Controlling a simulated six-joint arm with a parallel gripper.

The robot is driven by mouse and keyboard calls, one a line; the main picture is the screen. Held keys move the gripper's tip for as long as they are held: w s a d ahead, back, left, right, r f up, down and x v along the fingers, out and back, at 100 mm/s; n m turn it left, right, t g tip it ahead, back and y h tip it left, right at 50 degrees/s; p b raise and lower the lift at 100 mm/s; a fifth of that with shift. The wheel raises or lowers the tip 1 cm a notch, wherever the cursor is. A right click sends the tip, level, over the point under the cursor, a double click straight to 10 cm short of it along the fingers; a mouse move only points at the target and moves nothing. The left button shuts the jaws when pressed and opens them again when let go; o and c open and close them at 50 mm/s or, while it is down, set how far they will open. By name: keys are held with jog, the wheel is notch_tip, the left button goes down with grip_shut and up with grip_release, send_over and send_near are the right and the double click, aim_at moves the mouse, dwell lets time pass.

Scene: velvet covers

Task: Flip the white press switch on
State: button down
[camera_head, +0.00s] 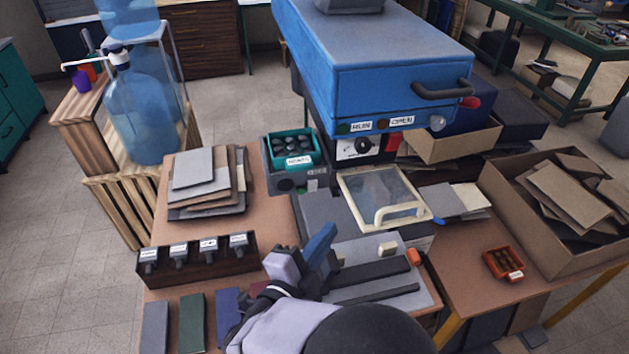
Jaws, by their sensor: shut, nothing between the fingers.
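A small off-white block (387,249) that looks like a switch sits on the grey plate of the bench, right of my gripper. I cannot tell whether it is on or off. The blue press (375,75) stands behind, with a white panel with a dark dial (361,147) and a red part (393,142) under its hood. My gripper (324,240) is shut and empty, above the left part of the plate and apart from the off-white block. My arm hides the bench's near edge.
An orange block (414,257) lies just right of the off-white block. A glass-topped frame with a cream handle (397,213) is behind it. Dark bars (370,271) lie in front. An open cardboard box (550,255) is at right.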

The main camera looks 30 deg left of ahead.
aim_at(312, 185)
jog(key=shift+s+d+r, duration=0.2)
jog(key=shift+s+r, duration=0.05)
jog(key=shift+s, duration=0.4)
jog(key=shift+w+a, duration=0.1)
jog(key=w+a+r+p, duration=0.1)
jog(key=w+a, duration=0.5)
jog(key=shift+r, duration=0.3)
jog(key=shift+w+a+r, duration=0.15)
jog(key=shift+w+a, duration=0.4)
dwell(3.1)
jog(key=shift+b, duration=0.3)
jog(key=shift+s+d, duration=0.6)
